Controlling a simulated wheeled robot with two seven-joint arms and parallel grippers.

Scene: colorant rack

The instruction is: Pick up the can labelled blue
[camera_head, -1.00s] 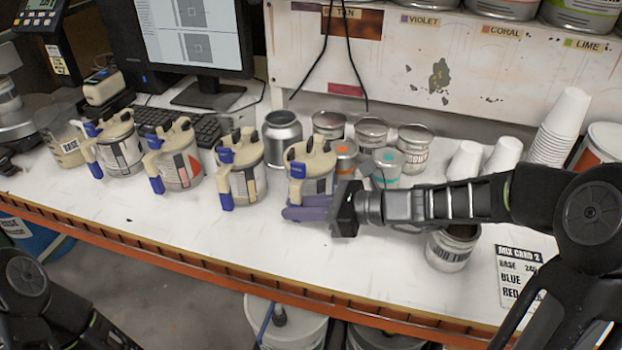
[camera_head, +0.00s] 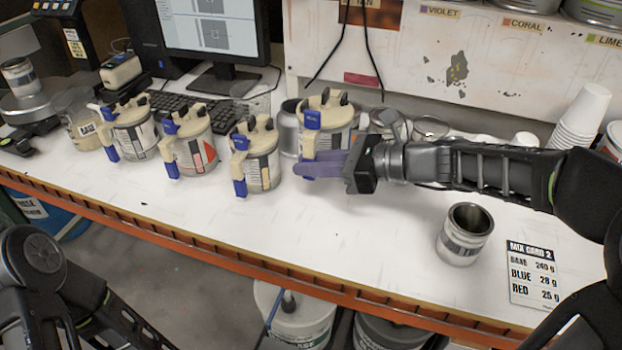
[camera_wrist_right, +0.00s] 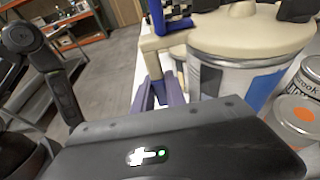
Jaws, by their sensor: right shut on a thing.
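A grey can (camera_head: 340,142) with a beige lid and blue clip hangs in my right gripper (camera_head: 322,165), a little above the white bench. The purple fingers are shut on the can's beige handle at its front left. In the right wrist view, the can (camera_wrist_right: 215,75) fills the upper right, with a blue patch on its label; no colour name is readable there. The right gripper's fingers (camera_wrist_right: 160,95) show at its left side. My left arm shows at the lower left, but its gripper is not in view.
Three similar lidded cans (camera_head: 262,165) stand in a row to the left. An open metal tin (camera_head: 465,234) and a mix card (camera_head: 533,272) are on the right. Several small tins are behind my right arm. The bench front (camera_head: 330,230) is clear.

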